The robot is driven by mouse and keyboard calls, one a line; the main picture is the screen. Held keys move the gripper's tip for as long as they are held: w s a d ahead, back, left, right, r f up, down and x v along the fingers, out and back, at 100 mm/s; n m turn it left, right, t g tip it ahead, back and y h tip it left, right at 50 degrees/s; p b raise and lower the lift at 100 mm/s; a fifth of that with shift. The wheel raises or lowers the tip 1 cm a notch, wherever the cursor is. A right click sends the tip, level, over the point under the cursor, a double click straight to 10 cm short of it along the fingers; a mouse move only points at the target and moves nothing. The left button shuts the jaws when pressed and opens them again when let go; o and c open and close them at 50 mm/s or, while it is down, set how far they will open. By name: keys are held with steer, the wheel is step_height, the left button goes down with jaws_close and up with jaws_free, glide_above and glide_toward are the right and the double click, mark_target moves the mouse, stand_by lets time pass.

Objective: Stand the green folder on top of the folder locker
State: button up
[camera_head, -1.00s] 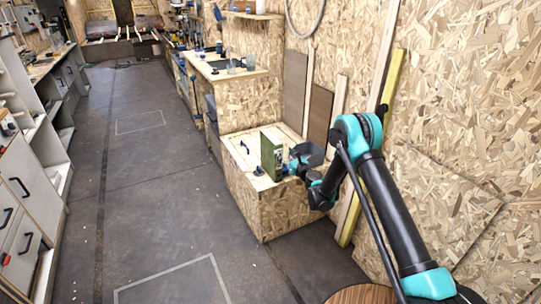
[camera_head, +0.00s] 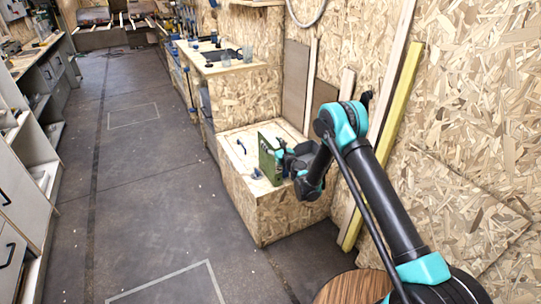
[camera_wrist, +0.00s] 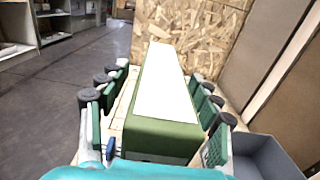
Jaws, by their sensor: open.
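The green folder (camera_head: 267,160) stands upright on the top of a chipboard box (camera_head: 262,216), which looks like the folder locker. My gripper (camera_head: 284,160) is at the folder's right side in the head view. In the wrist view the folder (camera_wrist: 160,138) shows its green spine and white upper face between the two rows of fingers of my gripper (camera_wrist: 160,92). The fingers are spread, with narrow gaps visible on both sides of the folder. The far fingertips reach along the folder's sides. The folder's lower right part is hidden by my gripper in the head view.
A grey open bin (camera_wrist: 262,156) sits close to the right fingers. Small blue-and-black items (camera_head: 240,147) lie on the box top left of the folder. A chipboard wall (camera_head: 470,100) with leaning boards rises behind. The floor (camera_head: 150,190) to the left is clear.

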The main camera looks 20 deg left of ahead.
steer(key=shift+w+a, duration=0.1)
steer(key=shift+w, duration=0.05)
jaws_close()
stand_by(0.4)
